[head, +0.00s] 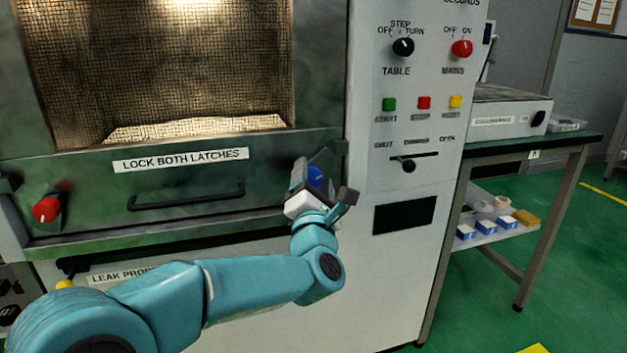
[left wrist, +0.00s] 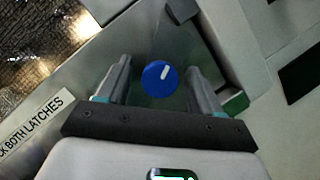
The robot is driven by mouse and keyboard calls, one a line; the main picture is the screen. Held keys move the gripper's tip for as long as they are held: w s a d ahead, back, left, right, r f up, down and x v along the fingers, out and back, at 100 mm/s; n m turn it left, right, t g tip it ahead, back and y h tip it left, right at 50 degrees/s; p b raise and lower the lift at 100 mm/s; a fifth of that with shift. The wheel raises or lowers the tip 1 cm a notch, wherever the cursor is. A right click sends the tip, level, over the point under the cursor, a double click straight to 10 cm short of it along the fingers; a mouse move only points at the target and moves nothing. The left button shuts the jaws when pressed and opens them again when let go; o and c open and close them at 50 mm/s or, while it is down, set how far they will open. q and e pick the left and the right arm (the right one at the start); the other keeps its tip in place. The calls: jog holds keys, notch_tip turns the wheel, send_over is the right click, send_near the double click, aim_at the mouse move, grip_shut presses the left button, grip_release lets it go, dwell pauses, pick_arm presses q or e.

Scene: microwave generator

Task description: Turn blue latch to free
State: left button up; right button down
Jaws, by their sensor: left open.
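The blue latch (head: 316,176) is a round knob at the lower right of the microwave door (head: 80,170). In the left wrist view the blue latch (left wrist: 159,78) shows a white mark pointing up and slightly right. My left gripper (head: 325,172) is in front of it, partly covering it in the head view. In the left wrist view my left gripper (left wrist: 160,75) is open, with one finger on each side of the knob. I cannot tell whether the fingers touch it. My right gripper is not in view.
A red latch (head: 46,209) is at the door's lower left, and a door handle (head: 187,195) lies between the latches. The control panel (head: 420,130) with knobs, buttons and a slider is just right of the door. A side table (head: 560,142) stands farther right.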

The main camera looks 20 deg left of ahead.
pick_arm(q)
jog(key=shift+w, duration=0.1)
jog(key=c, duration=1)
jog(key=shift+c, duration=0.2)
